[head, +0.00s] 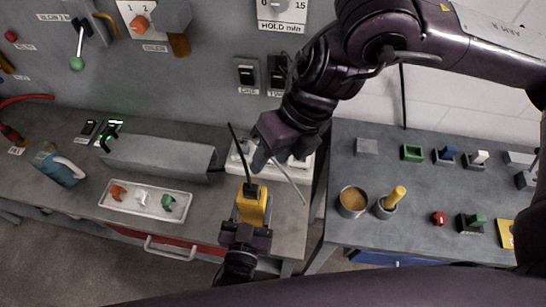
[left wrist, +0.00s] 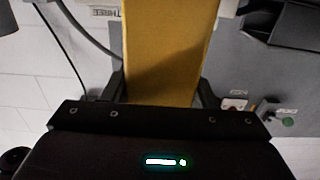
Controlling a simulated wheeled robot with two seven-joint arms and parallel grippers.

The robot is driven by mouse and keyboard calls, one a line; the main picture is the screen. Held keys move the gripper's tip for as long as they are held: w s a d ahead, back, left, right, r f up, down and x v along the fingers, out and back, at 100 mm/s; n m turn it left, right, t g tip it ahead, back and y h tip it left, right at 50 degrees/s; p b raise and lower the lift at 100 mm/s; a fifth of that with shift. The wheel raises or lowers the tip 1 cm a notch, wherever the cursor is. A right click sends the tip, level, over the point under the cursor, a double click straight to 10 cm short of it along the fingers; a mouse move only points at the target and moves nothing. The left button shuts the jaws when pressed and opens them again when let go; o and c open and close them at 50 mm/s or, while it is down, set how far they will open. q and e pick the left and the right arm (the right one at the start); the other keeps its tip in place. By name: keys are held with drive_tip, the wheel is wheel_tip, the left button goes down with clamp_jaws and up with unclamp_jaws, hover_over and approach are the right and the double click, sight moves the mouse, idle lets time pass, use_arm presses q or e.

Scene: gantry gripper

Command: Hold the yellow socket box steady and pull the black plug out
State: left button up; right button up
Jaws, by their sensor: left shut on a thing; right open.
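The yellow socket box (head: 253,212) stands near the front edge of the grey bench, below the white strip. The black plug (head: 251,190) is at its top end, with a black cable rising from it. My left gripper (head: 245,236) is shut on the yellow box from the front. In the left wrist view the yellow box (left wrist: 165,45) fills the space between the two fingers, and the plug cannot be made out. My right gripper (head: 268,153) is open, above and behind the plug, in front of the white strip. It appears apart from the plug.
A white tray (head: 112,205) with small coloured pieces lies left on the bench, near a long grey box (head: 160,155). The white strip (head: 235,165) is close behind the plug. A second table (head: 420,240) with a cup (head: 352,202) and small blocks stands right, across a gap.

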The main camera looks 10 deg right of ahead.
sight(251, 186)
drive_tip(key=a+f+n, duration=0.1)
drive_tip(key=f+n, duration=0.2)
drive_tip(key=a+f+n+t, duration=0.1)
drive_tip(key=a+f+n, duration=0.1)
drive_tip(key=f+n, duration=0.1)
drive_tip(key=a+f+n, duration=0.1)
drive_tip(key=f+n, duration=0.2)
drive_tip(key=f, duration=0.1)
drive_tip(key=shift+a+f, duration=0.3)
idle(0.4)
clamp_jaws()
drive_tip(key=shift+r, duration=1.55)
